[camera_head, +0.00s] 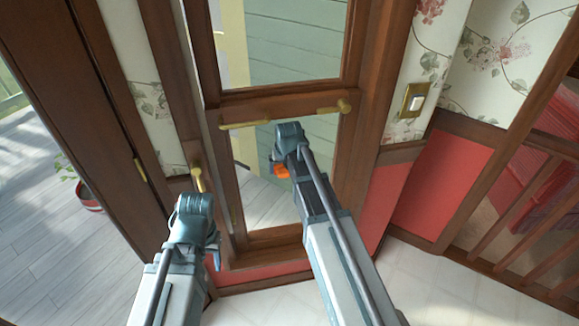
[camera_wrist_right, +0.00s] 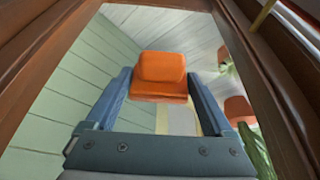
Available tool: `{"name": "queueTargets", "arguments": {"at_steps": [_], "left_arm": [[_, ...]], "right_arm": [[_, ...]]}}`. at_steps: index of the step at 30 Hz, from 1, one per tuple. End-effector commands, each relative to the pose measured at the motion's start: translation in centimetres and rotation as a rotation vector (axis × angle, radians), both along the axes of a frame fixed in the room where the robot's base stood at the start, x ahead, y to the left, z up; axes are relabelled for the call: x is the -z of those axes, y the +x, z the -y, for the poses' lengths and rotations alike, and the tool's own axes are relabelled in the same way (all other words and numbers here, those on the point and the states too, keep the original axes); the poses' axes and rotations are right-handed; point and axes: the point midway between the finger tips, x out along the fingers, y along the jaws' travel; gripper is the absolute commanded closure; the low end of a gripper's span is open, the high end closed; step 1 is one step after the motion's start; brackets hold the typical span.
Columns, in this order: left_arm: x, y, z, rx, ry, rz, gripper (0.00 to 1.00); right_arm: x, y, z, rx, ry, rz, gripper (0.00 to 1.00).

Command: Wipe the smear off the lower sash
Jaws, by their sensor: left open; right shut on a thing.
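The lower sash is a wood-framed glass pane, with its bottom rail (camera_head: 268,236) low in the head view. Its glass (camera_wrist_right: 60,110) fills much of the right wrist view, with green siding beyond. I cannot make out a smear. My right gripper (camera_head: 280,168) is in front of this pane, shut on an orange block (camera_wrist_right: 162,72). The block also shows just below the gripper in the head view (camera_head: 281,171). I cannot tell whether it touches the glass. My left gripper (camera_head: 214,256) is open and low, left of the sash; its fingers are mostly hidden by its wrist.
A brass latch (camera_head: 335,108) sits on the rail above the lower pane. A brass handle (camera_head: 198,179) is at the left of the frame. A light switch (camera_head: 414,99) is on the floral wall at right. A potted plant (camera_head: 88,196) stands far left on grey boards.

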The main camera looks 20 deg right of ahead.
Motion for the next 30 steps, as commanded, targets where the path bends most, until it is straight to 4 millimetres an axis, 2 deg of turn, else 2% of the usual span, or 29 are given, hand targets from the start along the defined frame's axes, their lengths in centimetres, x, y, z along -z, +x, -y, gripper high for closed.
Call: {"name": "queueTargets", "arguments": {"at_steps": [10,21,30], "left_arm": [[0.0,0.0,0.0,0.000,0.000,0.000,0.50],[0.0,0.0,0.0,0.000,0.000,0.000,0.50],[0.0,0.0,0.0,0.000,0.000,0.000,0.50]], "right_arm": [[0.0,0.1,-0.8,-0.001,0.000,-0.001,0.57],[0.0,0.7,-3.5,-0.001,0.000,0.000,0.57],[0.0,0.6,-3.7,0.000,0.000,0.001,0.57]]}}
